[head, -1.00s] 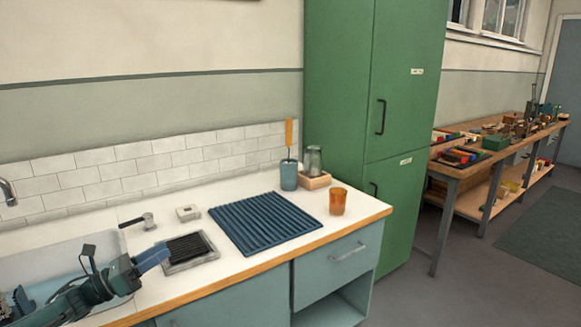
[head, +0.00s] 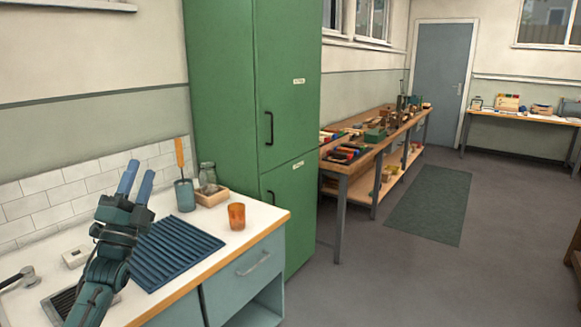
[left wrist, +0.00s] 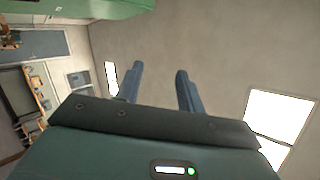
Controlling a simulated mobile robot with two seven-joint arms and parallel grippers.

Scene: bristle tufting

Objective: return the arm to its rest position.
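My left gripper (head: 136,184) is raised in front of the counter at the left of the head view, its two blue fingers pointing up. The fingers are apart with nothing between them. In the left wrist view the same gripper (left wrist: 159,85) shows a clear gap between its fingers, with only bare wall or ceiling beyond. My left forearm hides part of the black-ribbed grey tray (head: 62,302) and the left edge of the blue ribbed mat (head: 180,252). My right gripper is in neither view.
On the white counter stand an orange cup (head: 236,216), a blue-grey holder (head: 185,195) with an orange-handled tool, and a glass jar (head: 208,178) in a wooden tray. A tall green cabinet (head: 235,120) stands beyond. Open floor (head: 400,280) lies at the right.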

